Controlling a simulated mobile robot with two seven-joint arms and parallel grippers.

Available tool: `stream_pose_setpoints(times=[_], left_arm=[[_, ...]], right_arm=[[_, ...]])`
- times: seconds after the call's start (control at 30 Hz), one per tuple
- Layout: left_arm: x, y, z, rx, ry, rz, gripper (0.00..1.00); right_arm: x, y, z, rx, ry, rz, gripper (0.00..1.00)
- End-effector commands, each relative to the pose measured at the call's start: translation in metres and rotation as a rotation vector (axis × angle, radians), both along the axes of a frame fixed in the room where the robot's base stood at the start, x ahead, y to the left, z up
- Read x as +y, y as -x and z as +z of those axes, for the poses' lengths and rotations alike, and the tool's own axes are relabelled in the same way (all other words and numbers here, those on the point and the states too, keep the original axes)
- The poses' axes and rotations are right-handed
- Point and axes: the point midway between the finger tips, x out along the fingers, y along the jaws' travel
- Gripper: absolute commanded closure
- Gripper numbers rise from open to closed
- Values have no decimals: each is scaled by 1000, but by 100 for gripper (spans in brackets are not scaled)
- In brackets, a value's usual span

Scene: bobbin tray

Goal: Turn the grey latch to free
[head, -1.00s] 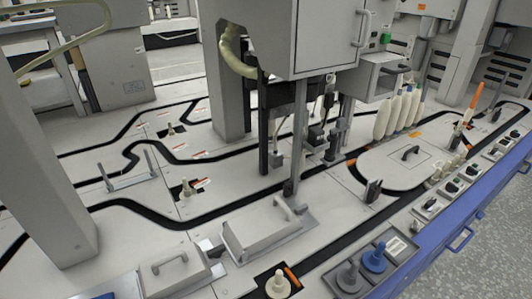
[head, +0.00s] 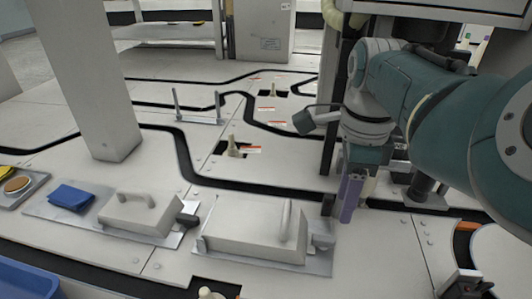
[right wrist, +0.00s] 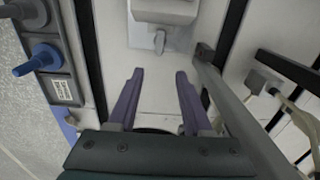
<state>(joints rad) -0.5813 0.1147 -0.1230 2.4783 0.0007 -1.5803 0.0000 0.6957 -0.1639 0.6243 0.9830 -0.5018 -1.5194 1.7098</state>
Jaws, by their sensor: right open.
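In the head view a grey latch (head: 321,241) sits at the cover's right end, just left of and below the fingers. My left gripper is not in view.
A smaller cover (head: 138,214) with its own dark-grey latch (head: 188,219) stands to the left. A grey bar (right wrist: 228,105) runs close beside the right finger in the wrist view. Blue and grey knobs (right wrist: 38,58) are at its left. A square post (head: 88,80) rises at the left.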

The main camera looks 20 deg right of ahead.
Motion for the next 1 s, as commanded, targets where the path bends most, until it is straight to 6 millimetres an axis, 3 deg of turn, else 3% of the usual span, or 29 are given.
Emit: stream_pose_setpoints(times=[0.17,0.4,0.6,1.0], left_arm=[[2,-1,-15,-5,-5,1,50],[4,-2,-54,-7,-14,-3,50],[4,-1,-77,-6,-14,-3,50],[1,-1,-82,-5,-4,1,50]], right_arm=[[3,-1,-18,3,-8,-14,50],[2,-1,-66,2,-6,-12,50],[2,-1,-93,2,-7,-11,50],[2,-1,-99,1,-6,-12,50]])
